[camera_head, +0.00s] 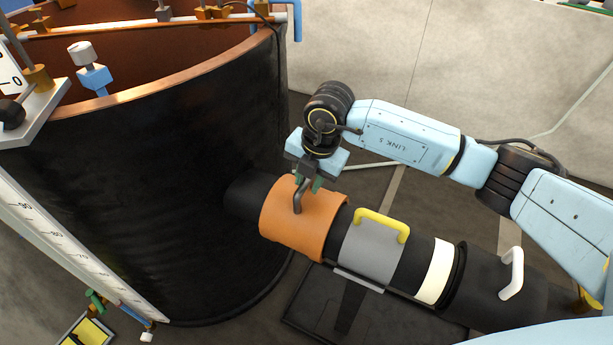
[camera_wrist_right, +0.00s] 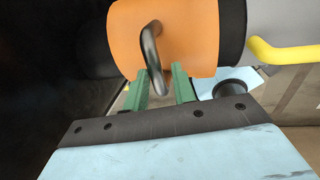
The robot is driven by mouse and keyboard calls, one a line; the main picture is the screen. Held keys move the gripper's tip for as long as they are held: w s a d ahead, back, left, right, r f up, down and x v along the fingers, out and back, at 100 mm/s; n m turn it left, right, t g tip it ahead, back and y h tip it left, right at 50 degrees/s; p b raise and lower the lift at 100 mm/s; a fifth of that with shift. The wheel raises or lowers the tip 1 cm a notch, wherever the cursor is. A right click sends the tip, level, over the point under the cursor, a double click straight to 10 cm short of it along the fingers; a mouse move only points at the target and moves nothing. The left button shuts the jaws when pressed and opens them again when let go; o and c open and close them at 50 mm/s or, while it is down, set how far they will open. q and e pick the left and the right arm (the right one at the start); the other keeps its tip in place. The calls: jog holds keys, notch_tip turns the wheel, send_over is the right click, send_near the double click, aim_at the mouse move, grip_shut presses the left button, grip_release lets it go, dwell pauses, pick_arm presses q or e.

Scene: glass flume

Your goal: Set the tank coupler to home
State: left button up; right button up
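An orange coupler sleeve (camera_head: 322,232) with a dark bent handle (camera_head: 298,198) wraps the black pipe beside the big dark tank (camera_head: 150,200). I take this sleeve for the tank coupler. My right gripper (camera_head: 308,184) is above the handle, fingers pointing down. In the right wrist view, the green fingers (camera_wrist_right: 162,88) stand on either side of the end of the handle (camera_wrist_right: 150,50), with a gap visible, so the gripper looks open around it. The orange sleeve (camera_wrist_right: 188,42) fills the top of that view. My left gripper is not in view.
Along the pipe to the right are a grey sleeve (camera_head: 370,247) with a yellow handle (camera_head: 384,222), a cream band (camera_head: 436,272) and a white handle (camera_head: 513,273). A black base plate (camera_head: 330,305) lies below. The tank's copper rim (camera_head: 180,82) is at upper left.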

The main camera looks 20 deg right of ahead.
jog(key=shift+o, duration=1)
jog(key=shift+s+d, duration=0.1)
